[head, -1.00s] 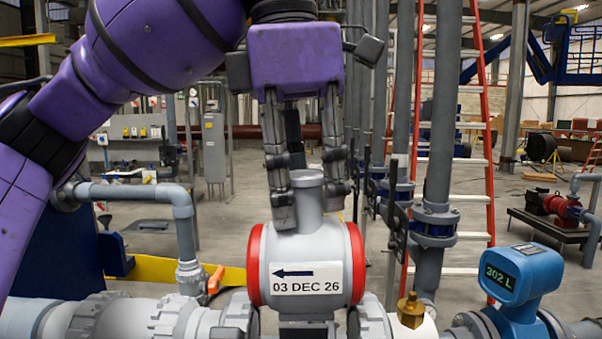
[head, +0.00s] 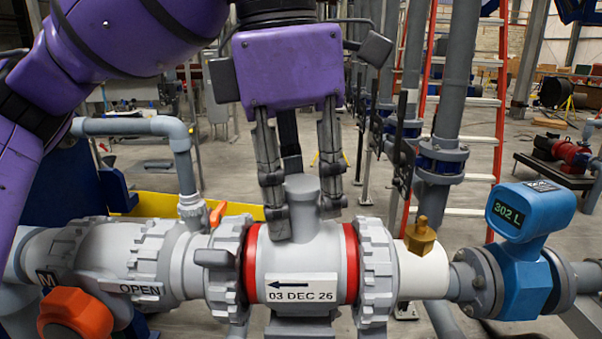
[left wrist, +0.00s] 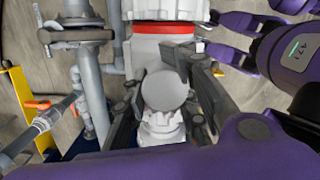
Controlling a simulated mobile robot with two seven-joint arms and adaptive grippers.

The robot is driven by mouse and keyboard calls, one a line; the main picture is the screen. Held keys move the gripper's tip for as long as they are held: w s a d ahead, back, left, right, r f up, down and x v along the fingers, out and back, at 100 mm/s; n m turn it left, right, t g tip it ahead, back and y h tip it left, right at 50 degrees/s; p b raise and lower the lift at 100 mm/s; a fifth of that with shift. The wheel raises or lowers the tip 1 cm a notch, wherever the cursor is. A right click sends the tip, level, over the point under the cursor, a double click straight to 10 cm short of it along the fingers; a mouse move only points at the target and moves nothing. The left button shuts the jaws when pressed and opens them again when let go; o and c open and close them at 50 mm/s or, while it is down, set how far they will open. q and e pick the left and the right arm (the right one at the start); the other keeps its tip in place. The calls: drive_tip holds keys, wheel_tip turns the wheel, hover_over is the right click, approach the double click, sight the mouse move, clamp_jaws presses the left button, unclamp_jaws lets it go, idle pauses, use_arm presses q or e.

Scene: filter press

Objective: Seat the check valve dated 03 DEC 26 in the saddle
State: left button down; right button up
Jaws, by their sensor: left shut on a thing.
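The check valve (head: 325,262) is a grey body with red end rings and a label reading 03 DEC 26 with an arrow pointing left. It sits level in the gap of the pipe line, between the left flange (head: 226,280) and the right flange (head: 377,275). The saddle (head: 300,326) shows directly beneath it; whether they touch fully is hard to tell. My left gripper (head: 303,215) comes from above and is shut on the valve's upright neck (head: 302,192). In the left wrist view the round neck top (left wrist: 167,90) lies between the fingers.
A white pipe with a brass fitting (head: 421,238) and a blue meter reading 302 L (head: 522,212) stand to the right. An orange knob (head: 72,314) and an OPEN label (head: 138,289) are at left. A grey pipe elbow (head: 172,130) rises behind.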

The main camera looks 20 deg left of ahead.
use_arm(q)
drive_tip(key=shift+f, duration=0.2)
drive_tip(key=c, duration=1.3)
unclamp_jaws()
drive_tip(key=r, duration=0.8)
drive_tip(key=a+r, duration=0.1)
drive_tip(key=r, duration=0.3)
drive_tip(key=shift+s+a, duration=0.1)
drive_tip(key=shift+s, duration=0.25)
